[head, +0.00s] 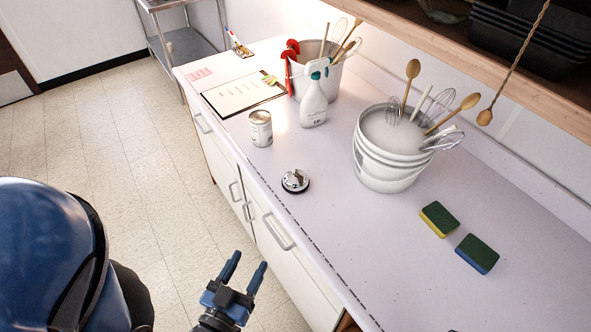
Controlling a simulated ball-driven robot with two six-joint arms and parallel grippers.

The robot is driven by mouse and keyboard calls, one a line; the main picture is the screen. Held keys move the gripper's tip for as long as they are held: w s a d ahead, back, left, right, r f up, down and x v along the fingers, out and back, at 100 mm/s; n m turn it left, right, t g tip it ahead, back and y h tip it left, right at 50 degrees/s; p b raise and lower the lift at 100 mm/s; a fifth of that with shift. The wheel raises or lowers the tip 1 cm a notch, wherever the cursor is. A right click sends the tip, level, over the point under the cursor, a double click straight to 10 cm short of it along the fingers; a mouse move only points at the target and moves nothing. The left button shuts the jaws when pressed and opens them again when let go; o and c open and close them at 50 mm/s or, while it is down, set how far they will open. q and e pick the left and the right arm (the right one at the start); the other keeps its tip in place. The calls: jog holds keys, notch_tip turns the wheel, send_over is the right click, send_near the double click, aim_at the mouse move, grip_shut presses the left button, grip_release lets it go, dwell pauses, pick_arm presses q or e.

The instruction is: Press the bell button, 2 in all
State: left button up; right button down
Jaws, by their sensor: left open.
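A silver call bell (295,180) with a dark base sits on the white counter, near its front edge, in the head view. The small button on its top is hard to make out. My left gripper (244,272) shows at the bottom of the head view, over the floor in front of the cabinet doors. Its two blue fingers are apart with nothing between them. It is below the bell in the picture and clear of it. My right gripper is not in view.
A tin can (260,128), a spray bottle (314,94) and a clipboard (243,94) lie beyond the bell. A white bucket of utensils (387,165) stands to its right. Two sponges, one nearer (477,253) and one farther (439,219), lie at right. The counter around the bell is clear.

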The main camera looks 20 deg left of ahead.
pick_arm(q)
grip_shut()
dwell(1.4)
